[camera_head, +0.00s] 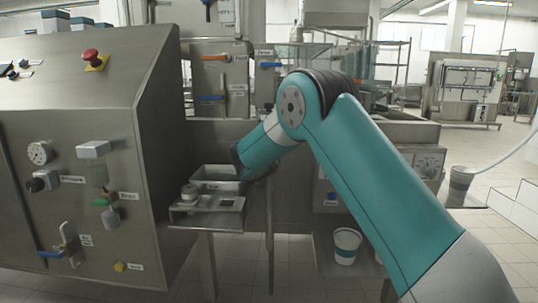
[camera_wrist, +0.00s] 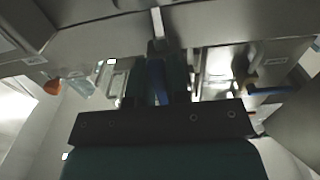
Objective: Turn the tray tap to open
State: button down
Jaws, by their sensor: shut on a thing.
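My gripper (camera_wrist: 159,88) shows in the wrist view with its two dark fingers on either side of a blue tap handle (camera_wrist: 157,77). It is shut on this handle. A grey metal piece (camera_wrist: 157,28) stands just beyond the fingertips. In the head view my teal arm reaches down to the metal tray (camera_head: 218,174) beside the cabinet. There the fingertips and the held handle are hidden behind the arm, so the handle's angle cannot be told.
A metal cabinet (camera_head: 80,160) with a red button (camera_head: 92,57) and a blue-handled valve (camera_head: 66,247) fills the left. An orange handle (camera_head: 213,58) and another blue handle (camera_head: 270,65) sit behind the tray. A cup (camera_head: 347,245) stands low at centre right.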

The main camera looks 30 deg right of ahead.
dwell(0.5)
jog(key=c, duration=1.1)
grip_release()
jog(key=shift+a, duration=0.15)
jog(key=b+v, duration=0.2)
jog(key=v, duration=1.5)
jog(key=shift+s, duration=0.15)
